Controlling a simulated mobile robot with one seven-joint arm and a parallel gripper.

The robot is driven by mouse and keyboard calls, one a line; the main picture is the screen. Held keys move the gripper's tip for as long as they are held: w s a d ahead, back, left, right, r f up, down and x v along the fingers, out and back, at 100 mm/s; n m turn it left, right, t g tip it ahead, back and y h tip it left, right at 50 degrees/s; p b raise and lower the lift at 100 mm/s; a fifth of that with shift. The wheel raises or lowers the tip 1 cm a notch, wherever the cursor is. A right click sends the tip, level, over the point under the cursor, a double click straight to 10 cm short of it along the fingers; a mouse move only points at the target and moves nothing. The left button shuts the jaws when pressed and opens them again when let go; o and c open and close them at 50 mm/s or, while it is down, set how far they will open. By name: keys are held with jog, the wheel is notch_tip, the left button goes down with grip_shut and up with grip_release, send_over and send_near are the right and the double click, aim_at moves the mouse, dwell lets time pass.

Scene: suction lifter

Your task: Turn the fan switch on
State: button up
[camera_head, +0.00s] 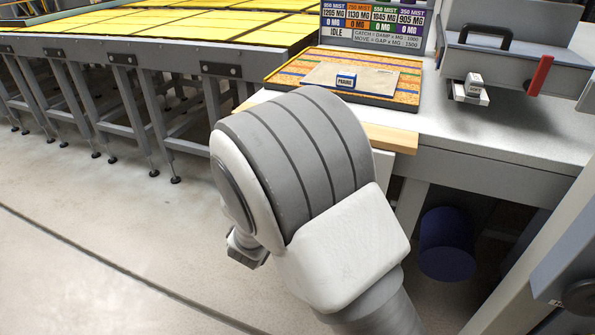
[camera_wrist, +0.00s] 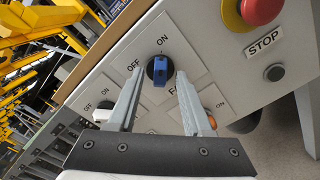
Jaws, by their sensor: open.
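In the wrist view a rotary switch with a blue handle on a round black base (camera_wrist: 160,70) sits on a light grey panel. OFF is printed to its left and ON above it. A label below it starts with F; the rest is hidden by a finger. The handle stands roughly upright in the picture; I cannot tell which label it points at. My gripper (camera_wrist: 161,76) is open, with one fingertip on either side of the switch. Gaps show between the fingertips and the handle; their depth is unclear. The head view does not show the switch or fingers.
A red stop button (camera_wrist: 262,9) in a yellow ring and a small dark button (camera_wrist: 274,72) are at right on the panel. Another OFF/ON switch (camera_wrist: 107,104) is at lower left. A worktable (camera_head: 480,125) and yellow-topped conveyor (camera_head: 190,25) lie beyond my arm.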

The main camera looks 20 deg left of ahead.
jog(key=s+a+p, duration=0.1)
jog(key=s+p, duration=0.1)
jog(key=s, duration=1.5)
jog(key=shift+s+a, duration=0.2)
